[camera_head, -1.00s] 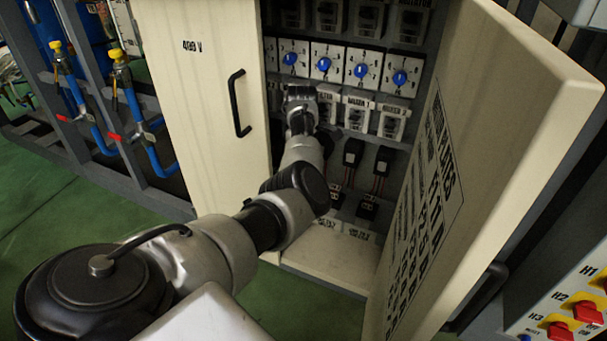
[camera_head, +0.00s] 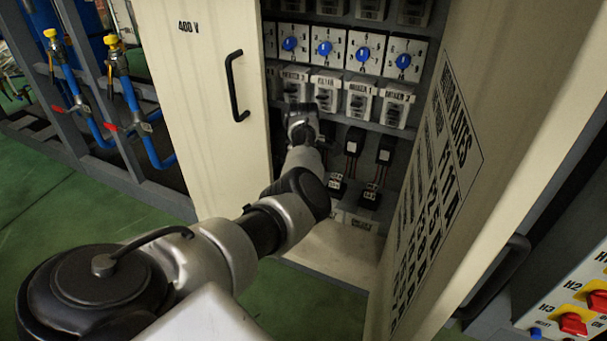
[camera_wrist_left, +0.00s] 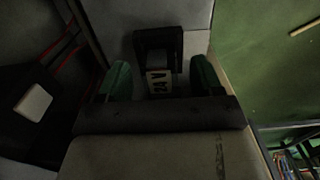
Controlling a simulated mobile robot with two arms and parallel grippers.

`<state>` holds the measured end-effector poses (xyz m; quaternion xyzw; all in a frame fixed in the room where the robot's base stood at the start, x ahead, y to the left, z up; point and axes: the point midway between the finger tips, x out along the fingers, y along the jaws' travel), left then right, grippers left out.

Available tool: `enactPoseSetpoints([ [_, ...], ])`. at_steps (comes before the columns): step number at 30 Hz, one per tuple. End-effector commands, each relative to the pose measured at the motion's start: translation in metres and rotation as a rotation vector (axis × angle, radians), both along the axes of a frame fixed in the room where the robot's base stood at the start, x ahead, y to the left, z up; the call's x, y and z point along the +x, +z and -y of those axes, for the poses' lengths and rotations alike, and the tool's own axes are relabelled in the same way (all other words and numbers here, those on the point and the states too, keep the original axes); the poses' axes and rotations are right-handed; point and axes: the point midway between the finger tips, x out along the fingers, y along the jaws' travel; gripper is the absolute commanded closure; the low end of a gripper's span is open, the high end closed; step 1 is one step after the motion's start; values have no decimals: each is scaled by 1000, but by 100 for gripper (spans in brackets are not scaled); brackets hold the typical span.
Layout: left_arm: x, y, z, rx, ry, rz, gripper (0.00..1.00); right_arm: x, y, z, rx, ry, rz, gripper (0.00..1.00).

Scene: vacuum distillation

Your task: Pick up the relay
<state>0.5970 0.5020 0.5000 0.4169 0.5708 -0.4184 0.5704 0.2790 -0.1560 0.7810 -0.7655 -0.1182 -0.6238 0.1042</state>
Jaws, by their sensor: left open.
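My left gripper (camera_head: 301,128) reaches into the open cabinet, at the left end of the shelf with the black relays. In the left wrist view the gripper (camera_wrist_left: 160,78) is open, its two green fingers on either side of a small black part with a white "24 V" label (camera_wrist_left: 159,82). I cannot tell whether the fingers touch it. A dark square block (camera_wrist_left: 158,42) is just beyond that label. Two black relays, one (camera_head: 355,141) and another (camera_head: 386,149), show right of my gripper with red wires. My gripper hides the shelf's left part. My right gripper is not in view.
Breaker switches (camera_head: 359,98) and blue knobs (camera_head: 363,54) sit above the gripper. The "400 V" left door (camera_head: 190,90) and the right door with the plates list (camera_head: 500,130) flank the opening. Black sockets (camera_head: 370,196) are below the relays.

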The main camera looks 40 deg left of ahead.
Motion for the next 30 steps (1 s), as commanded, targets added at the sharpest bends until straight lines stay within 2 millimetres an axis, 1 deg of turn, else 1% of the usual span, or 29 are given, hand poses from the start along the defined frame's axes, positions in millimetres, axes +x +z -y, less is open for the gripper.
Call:
enactPoseSetpoints([
  [1,0,-6,0,0,1,0,34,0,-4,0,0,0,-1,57],
  [2,0,-7,0,1,1,0,34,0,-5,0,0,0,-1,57],
  [9,0,-7,-1,1,1,1,34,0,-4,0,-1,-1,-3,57],
  [10,0,-7,-1,1,1,1,36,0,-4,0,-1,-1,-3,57],
  [20,0,-7,0,1,1,1,86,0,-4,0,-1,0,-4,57],
  [21,0,-7,-1,1,1,1,88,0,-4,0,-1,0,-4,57],
  [27,0,-6,-1,1,1,1,88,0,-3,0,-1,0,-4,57],
  [30,0,-3,-1,1,1,1,88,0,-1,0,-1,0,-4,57],
])
